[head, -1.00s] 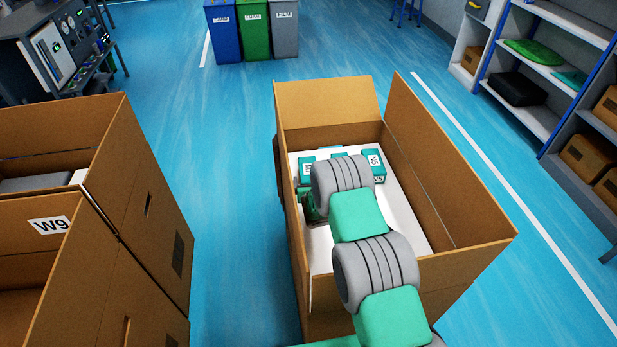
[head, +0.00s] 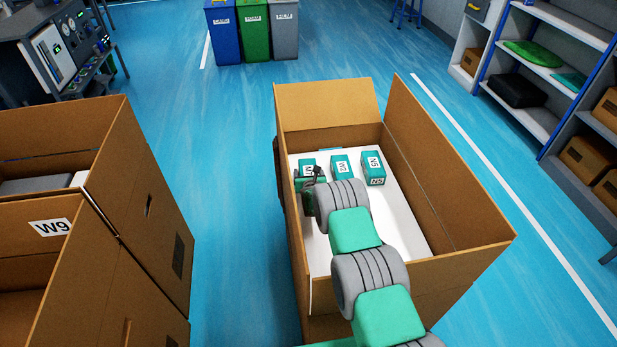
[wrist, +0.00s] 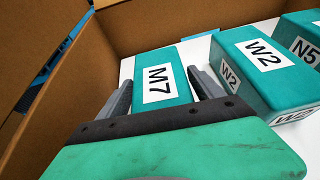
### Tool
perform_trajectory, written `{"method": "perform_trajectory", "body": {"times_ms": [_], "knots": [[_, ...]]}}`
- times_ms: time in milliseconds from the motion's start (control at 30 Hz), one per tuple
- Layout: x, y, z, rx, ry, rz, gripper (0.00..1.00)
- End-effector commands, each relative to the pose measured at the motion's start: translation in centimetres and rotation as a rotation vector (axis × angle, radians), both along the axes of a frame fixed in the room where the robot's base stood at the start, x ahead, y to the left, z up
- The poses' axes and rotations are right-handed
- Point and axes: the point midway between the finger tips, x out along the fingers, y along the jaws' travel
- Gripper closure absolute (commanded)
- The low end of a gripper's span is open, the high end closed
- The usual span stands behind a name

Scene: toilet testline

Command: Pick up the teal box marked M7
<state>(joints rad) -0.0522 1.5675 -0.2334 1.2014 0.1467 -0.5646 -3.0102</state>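The teal box marked M7 (wrist: 160,78) lies on the white surface inside the large cardboard box. In the wrist view it sits between the two grey fingers of my gripper (wrist: 160,95), with one finger along each side. The fingers are spread, and a narrow gap shows at the right finger; contact on the left side is hard to tell. In the head view the M7 box (head: 308,164) is partly hidden behind my gripper (head: 310,178) at the left of the row.
A teal box marked W2 (wrist: 265,65) stands just right of the M7 box, and one marked N5 (head: 373,168) is beyond it. Walls of the cardboard box (head: 450,190) surround them, the left wall close to my gripper. The white surface (head: 400,215) is bare in front.

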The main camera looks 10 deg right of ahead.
Motion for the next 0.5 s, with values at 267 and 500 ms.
{"method": "perform_trajectory", "body": {"times_ms": [267, 500], "knots": [[-0.02, 0.01, 0.0, 0.0, 0.0, 0.0, 0.48], [-0.02, 0.01, 0.0, 0.0, 0.0, 0.0, 0.67]]}}
